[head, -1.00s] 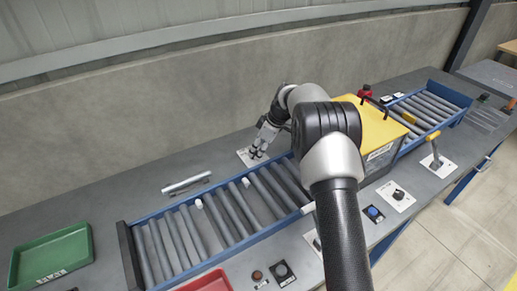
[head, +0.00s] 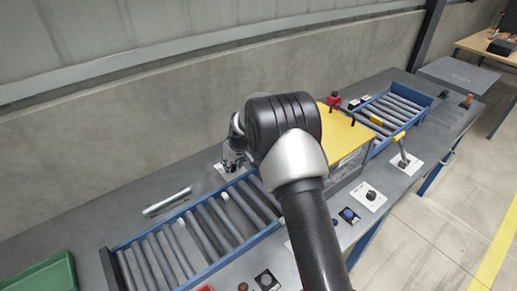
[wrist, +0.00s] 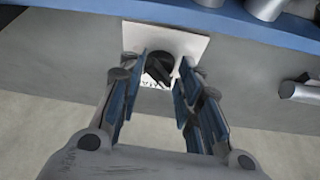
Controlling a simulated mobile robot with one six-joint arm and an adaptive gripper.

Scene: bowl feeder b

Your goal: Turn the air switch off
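A black rotary knob (wrist: 158,69) sits on a white square plate (wrist: 182,42) on the grey bench, behind the roller conveyor. I take it for the air switch; the lettering on the plate is too small to read. My gripper (wrist: 158,88) is open, with one finger on each side of the knob in the wrist view. I cannot tell whether a finger touches it. In the head view my gripper (head: 231,162) is over the plate (head: 222,169) and hides the knob.
The blue-framed roller conveyor (head: 190,270) runs beside the plate. A yellow-topped box (head: 345,135) stands to the right. A metal tube (head: 167,201) lies to the left on the bench. Another black knob (head: 370,195) and a lever (head: 402,152) are at the front right.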

